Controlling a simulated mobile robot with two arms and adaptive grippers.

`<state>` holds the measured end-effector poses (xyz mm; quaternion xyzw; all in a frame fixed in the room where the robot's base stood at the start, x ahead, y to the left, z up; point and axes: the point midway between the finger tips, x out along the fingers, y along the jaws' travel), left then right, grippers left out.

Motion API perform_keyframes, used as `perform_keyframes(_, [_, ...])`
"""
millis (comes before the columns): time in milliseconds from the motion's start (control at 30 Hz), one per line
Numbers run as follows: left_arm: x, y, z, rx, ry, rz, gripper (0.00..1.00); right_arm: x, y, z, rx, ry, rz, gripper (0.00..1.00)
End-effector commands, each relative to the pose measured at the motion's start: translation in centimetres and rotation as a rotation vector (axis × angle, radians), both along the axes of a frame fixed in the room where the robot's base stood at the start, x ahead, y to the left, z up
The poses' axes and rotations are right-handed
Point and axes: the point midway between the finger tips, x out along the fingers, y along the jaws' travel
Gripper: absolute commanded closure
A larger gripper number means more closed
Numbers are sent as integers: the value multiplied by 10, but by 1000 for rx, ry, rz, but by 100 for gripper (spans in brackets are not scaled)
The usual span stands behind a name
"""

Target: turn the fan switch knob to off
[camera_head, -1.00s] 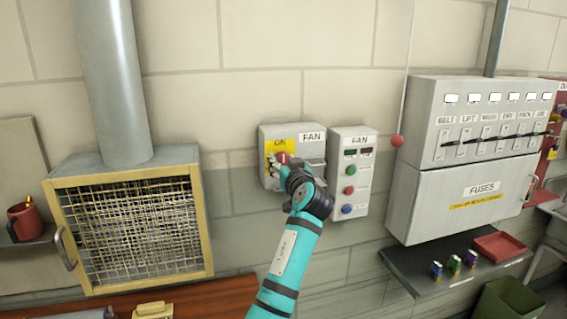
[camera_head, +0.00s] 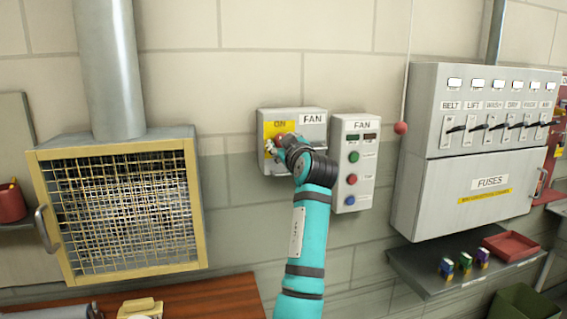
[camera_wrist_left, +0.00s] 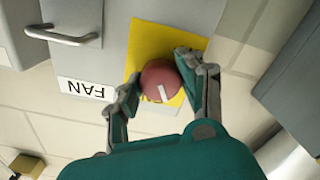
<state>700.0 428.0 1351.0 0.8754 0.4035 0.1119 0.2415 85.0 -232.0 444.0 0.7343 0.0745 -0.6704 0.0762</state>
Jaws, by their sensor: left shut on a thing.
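The grey fan switch box (camera_head: 314,133) hangs on the wall and bears a FAN label and a yellow plate (camera_head: 270,128) marked ON. Its round red knob (camera_wrist_left: 157,73) sits on the yellow plate and has a white mark on the side toward the picture's bottom in the left wrist view, where the FAN label is upside down. My left gripper (camera_head: 276,146) is at the knob; in the left wrist view its fingers (camera_wrist_left: 162,80) are shut on opposite sides of it. In the head view the gripper hides most of the knob. My right gripper is out of view.
A FAN button panel (camera_head: 366,170) is close on the right. A caged mesh box (camera_head: 180,262) is at left, and the fuse cabinet (camera_head: 425,200) at right. A red ball (camera_head: 401,128) hangs on a cord. A shelf (camera_head: 420,270) with small items juts out below the cabinet.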

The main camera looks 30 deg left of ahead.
Motion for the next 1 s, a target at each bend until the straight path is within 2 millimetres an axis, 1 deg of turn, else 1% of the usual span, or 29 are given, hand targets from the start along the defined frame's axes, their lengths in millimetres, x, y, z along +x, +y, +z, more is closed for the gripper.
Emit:
perform_keyframes(33, [0,-1,-7,-34,-36,-2,93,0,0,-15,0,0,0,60])
perform_keyframes(200, [1,-1,-5,-139,-159,-3,93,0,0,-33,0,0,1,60])
perform_keyframes(400, [1,-1,-4,-263,-302,-2,93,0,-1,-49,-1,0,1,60])
perform_keyframes(700, [1,-1,-2,-443,-513,-2,93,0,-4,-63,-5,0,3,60])
perform_keyframes(1000, [1,-1,-1,-587,-682,-1,93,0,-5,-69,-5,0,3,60])
